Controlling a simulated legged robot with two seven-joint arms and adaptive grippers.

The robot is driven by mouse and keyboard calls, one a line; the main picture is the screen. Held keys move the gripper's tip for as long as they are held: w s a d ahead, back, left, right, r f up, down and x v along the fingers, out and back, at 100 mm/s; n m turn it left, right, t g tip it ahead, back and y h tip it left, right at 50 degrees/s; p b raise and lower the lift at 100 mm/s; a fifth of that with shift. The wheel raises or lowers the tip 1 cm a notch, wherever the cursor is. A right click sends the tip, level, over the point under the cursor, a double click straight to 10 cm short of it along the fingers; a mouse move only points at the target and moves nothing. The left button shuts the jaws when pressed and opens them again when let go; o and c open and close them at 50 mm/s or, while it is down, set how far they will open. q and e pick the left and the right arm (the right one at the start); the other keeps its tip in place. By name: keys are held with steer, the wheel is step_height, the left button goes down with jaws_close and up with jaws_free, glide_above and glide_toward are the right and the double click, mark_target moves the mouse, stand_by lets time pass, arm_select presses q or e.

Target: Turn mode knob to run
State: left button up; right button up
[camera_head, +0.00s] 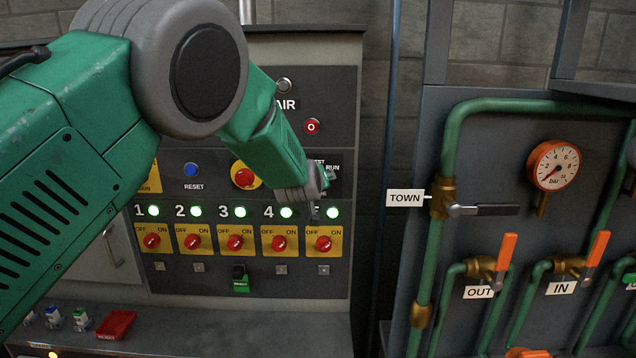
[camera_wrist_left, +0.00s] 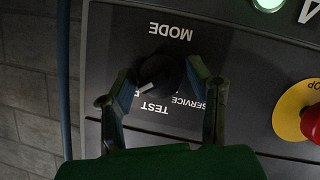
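My right gripper is not in view.
A red stop button on a yellow ring (camera_head: 244,176) is close to my left wrist. Below are lit green lamps (camera_head: 240,212) and red OFF/ON switches (camera_head: 235,242). Right of the panel are green pipes (camera_head: 431,250), valves and a gauge (camera_head: 553,165). A red block (camera_head: 116,324) lies on the ledge.

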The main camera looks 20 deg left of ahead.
arm_select(q)
steer(key=shift+w, duration=0.1)
steer(key=shift+s+r, duration=0.1)
steer(key=shift+s, duration=0.15)
steer(key=v, duration=1.1)
steer(key=shift+s, duration=0.15)
steer(key=shift+d, duration=0.1)
